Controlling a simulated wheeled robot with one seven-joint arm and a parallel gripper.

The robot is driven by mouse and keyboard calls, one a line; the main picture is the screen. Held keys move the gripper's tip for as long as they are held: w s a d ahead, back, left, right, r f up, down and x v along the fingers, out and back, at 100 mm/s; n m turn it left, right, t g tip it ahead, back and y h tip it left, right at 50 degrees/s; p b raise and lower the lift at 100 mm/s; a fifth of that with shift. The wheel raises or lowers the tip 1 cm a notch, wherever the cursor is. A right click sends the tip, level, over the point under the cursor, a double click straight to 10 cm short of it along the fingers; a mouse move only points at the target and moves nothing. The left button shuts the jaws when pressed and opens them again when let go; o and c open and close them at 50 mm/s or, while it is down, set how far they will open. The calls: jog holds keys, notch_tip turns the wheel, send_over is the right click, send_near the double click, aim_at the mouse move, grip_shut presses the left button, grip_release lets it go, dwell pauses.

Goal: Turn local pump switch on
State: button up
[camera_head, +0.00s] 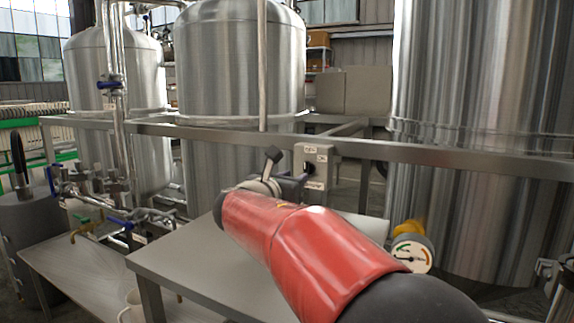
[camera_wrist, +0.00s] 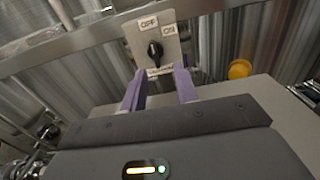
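The pump switch (camera_wrist: 154,52) is a black rotary knob on a small light grey box, with an OFF label at upper left and an ON label at upper right. Its knob points roughly up, nearer the OFF label. The switch box (camera_head: 320,160) also shows in the head view, mounted on the metal frame rail; its knob is hard to make out there. My gripper (camera_wrist: 160,74) is open and empty. Its two purple fingers point at the box, just short of and below the knob in the wrist view. In the head view my arm hides much of the gripper.
A metal rail (camera_head: 450,155) runs across behind the switch, with large steel tanks (camera_head: 240,70) behind it. A grey table (camera_head: 205,265) lies below my arm. A pressure gauge (camera_head: 411,252) and yellow knob stand to the right. Pipes and valves are at left.

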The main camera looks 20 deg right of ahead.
aim_at(305, 167)
jog(key=x, duration=0.5)
jog(key=p+x, duration=0.1)
jog(key=x, duration=0.2)
jog(key=shift+w+a+r, duration=0.2)
jog(key=shift+w+a, duration=0.1)
jog(key=shift+w, duration=0.1)
grip_shut()
